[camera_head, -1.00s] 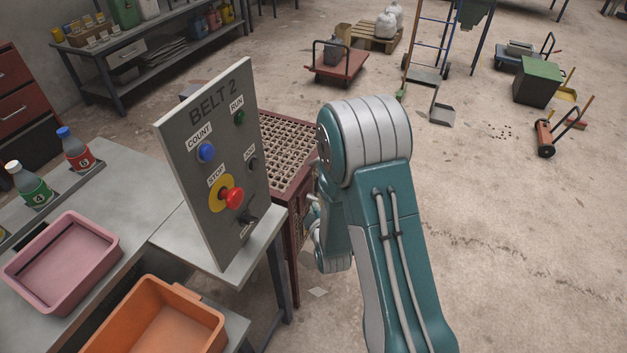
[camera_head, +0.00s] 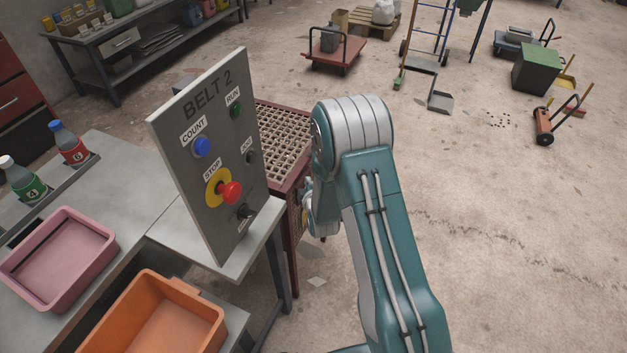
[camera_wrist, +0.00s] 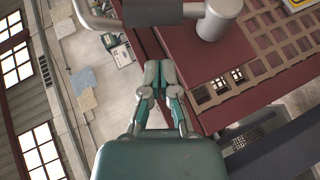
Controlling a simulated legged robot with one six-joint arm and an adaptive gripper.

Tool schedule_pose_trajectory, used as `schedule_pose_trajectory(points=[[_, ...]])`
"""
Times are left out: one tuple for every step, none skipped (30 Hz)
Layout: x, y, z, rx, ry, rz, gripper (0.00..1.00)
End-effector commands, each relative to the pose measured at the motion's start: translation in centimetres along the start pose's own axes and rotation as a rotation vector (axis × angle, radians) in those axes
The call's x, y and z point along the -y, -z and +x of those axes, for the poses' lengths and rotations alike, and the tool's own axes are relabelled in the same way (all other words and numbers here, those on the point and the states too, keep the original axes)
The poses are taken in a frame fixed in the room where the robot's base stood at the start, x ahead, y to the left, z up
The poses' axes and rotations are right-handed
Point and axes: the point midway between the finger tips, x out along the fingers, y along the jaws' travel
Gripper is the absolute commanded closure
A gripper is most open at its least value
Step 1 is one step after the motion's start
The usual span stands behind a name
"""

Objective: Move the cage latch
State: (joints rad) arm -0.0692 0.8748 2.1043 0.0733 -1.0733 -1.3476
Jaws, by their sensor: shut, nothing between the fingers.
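The cage (camera_head: 285,135) is a dark red box with a lattice top, behind the control panel in the head view. In the wrist view its red frame and lattice (camera_wrist: 265,60) fill the right side. A grey post with a rounded end (camera_wrist: 212,25) and a dark bar running left from it stand at the top of the wrist view. This looks like the latch handle, though I cannot be sure. My gripper (camera_wrist: 160,70) is shut and empty, below the bar in the picture and left of the lattice. In the head view my arm hides the fingers.
The BELT 2 panel (camera_head: 207,150) with its red stop button (camera_head: 229,192) stands close left of my arm. A pink tray (camera_head: 58,258) and an orange bin (camera_head: 160,318) are at the lower left. Open floor (camera_head: 500,220) lies to the right.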

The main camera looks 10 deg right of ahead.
Motion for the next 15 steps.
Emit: schedule_pose_trajectory(points=[[0.1, -0.8, 0.5, 0.003, 0.001, 0.001, 1.0], [0.0, -1.0, 0.8, 0.003, 0.0, 0.001, 1.0], [0.0, -1.3, 1.1, 0.002, 0.0, 0.001, 1.0], [0.0, -1.5, 1.3, 0.002, 0.001, 0.001, 1.0], [0.1, -1.6, 1.4, 0.001, 0.002, 0.001, 1.0], [0.1, -1.8, 1.6, 0.001, 0.002, 0.001, 1.0], [0.0, -1.9, 1.7, 0.001, 0.001, 0.0, 1.0], [0.0, -1.9, 1.8, 0.001, 0.001, 0.0, 1.0], [0.0, -2.0, 1.8, 0.0, 0.001, 0.0, 1.0], [0.0, -2.0, 1.8, 0.0, 0.001, 0.0, 1.0], [0.0, -2.0, 1.8, 0.0, 0.001, 0.0, 1.0], [0.0, -2.0, 1.8, 0.0, 0.001, 0.0, 1.0], [0.0, -1.9, 1.8, 0.0, 0.001, 0.0, 1.0], [0.0, -1.9, 1.8, 0.0, 0.001, 0.0, 1.0], [0.0, -1.9, 1.8, 0.0, 0.001, 0.0, 1.0]])
